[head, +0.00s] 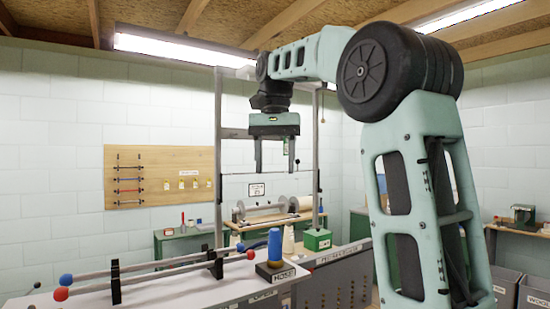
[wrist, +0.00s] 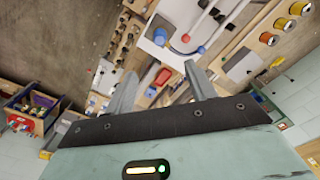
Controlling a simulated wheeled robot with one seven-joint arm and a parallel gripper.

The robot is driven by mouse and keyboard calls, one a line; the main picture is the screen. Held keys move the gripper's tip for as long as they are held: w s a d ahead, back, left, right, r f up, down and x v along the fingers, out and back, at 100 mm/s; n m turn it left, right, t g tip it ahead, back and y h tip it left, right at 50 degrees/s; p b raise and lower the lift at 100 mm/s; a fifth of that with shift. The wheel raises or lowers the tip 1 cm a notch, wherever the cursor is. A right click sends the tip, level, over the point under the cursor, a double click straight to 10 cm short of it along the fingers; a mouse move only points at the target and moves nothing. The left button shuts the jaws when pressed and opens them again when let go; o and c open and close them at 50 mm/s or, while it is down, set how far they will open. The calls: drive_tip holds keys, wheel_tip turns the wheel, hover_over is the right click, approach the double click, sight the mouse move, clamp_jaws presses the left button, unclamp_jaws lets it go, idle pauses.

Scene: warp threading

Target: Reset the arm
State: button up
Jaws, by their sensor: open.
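My gripper (head: 273,155) hangs from the raised arm in the upper middle of the head view, fingers pointing down. Its two fingers stand apart with nothing between them. In the wrist view the gripper (wrist: 160,92) shows both fingers spread, with the workbench far below and beyond them. My arm is bent high above the white table (head: 190,293), well clear of it. A blue spool (head: 275,245) stands on a dark block near the table's right end; a blue round thing also shows in the wrist view (wrist: 160,37).
Long rods with red and blue ends (head: 150,268) rest in black stands on the table. Behind are a green box (head: 318,239), a cream cone (head: 289,240) and a metal frame (head: 218,170). A wooden pegboard (head: 158,178) hangs on the wall. Grey bins (head: 533,290) stand at the lower right.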

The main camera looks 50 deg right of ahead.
drive_tip(key=shift+r, duration=0.45)
drive_tip(key=w+a+f+n+b, duration=0.1)
drive_tip(key=w+a+f+n, duration=0.15)
drive_tip(key=a+f, duration=0.4)
drive_tip(key=w+a+f+n, duration=0.1)
drive_tip(key=a+f+n, duration=0.2)
drive_tip(key=a+f, duration=0.3)
drive_tip(key=s+a+f+n, duration=0.3)
drive_tip(key=a+f, duration=0.2)
drive_tip(key=a, duration=0.2)
drive_tip(key=s+a+f+n, duration=0.2)
drive_tip(key=a+f+n, duration=0.1)
drive_tip(key=a+f, duration=0.3)
drive_tip(key=s+a+f+n+b, duration=0.1)
drive_tip(key=s+a+f+n, duration=0.3)
drive_tip(key=s+f, duration=0.3)
drive_tip(key=s+a+f+n+b, duration=0.1)
drive_tip(key=s+a+f+n, duration=0.3)
drive_tip(key=s+f, duration=0.3)
drive_tip(key=s, duration=0.3)
drive_tip(key=shift+a+f+y, duration=0.2)
drive_tip(key=shift+a+y, duration=0.1)
